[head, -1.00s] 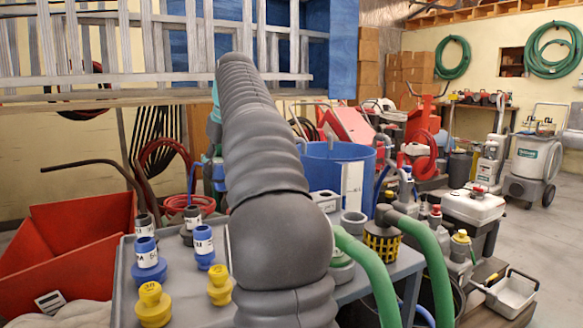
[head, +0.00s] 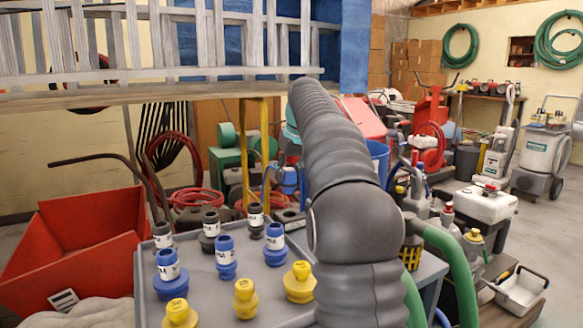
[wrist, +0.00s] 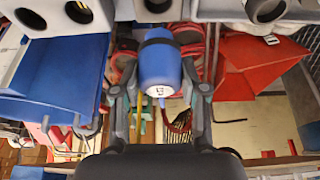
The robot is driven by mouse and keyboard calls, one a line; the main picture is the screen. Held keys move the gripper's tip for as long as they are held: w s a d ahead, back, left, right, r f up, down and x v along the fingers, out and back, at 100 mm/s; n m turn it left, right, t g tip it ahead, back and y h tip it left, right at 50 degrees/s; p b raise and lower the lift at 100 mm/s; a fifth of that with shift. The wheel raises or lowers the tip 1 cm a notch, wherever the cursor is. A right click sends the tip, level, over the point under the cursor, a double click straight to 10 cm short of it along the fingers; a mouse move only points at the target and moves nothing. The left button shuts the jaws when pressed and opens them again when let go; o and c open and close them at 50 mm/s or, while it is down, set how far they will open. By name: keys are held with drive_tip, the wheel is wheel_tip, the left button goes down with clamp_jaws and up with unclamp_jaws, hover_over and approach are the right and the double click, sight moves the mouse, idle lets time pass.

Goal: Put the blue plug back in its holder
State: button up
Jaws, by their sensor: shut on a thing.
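A blue plug (wrist: 158,72) with a dark band and a white label sits between the fingers of my gripper (wrist: 159,62), which is shut on it. In the wrist view grey holders with round openings show along the top edge, one at the left (wrist: 103,12), one at the right (wrist: 286,8) and one behind the plug (wrist: 148,14). The plug is apart from the side ones; I cannot tell its gap to the middle one. In the head view my arm hides my gripper, the held plug and the holders.
A grey tray (head: 212,290) bears several plugs: blue ones (head: 226,262), yellow ones (head: 245,300) and black ones (head: 210,230). Green hoses (head: 447,262) run right of my arm. A red bin (head: 90,240) stands left. A ladder (head: 250,73) hangs above. Open floor lies far right.

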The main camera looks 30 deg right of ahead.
sight(289, 187)
drive_tip(key=shift+f+b, duration=0.7)
drive_tip(key=shift+f, duration=1.4)
drive_tip(key=shift+p, duration=0.55)
drive_tip(key=shift+f+b, duration=1.45)
drive_tip(key=shift+f, duration=0.75)
drive_tip(key=o, duration=1.4)
drive_tip(key=shift+c, duration=0.2)
drive_tip(key=shift+s+r, duration=0.1)
drive_tip(key=v, duration=1.1)
drive_tip(key=shift+r, duration=0.4)
drive_tip(key=shift+s+d, duration=0.1)
drive_tip(key=shift+s, duration=0.1)
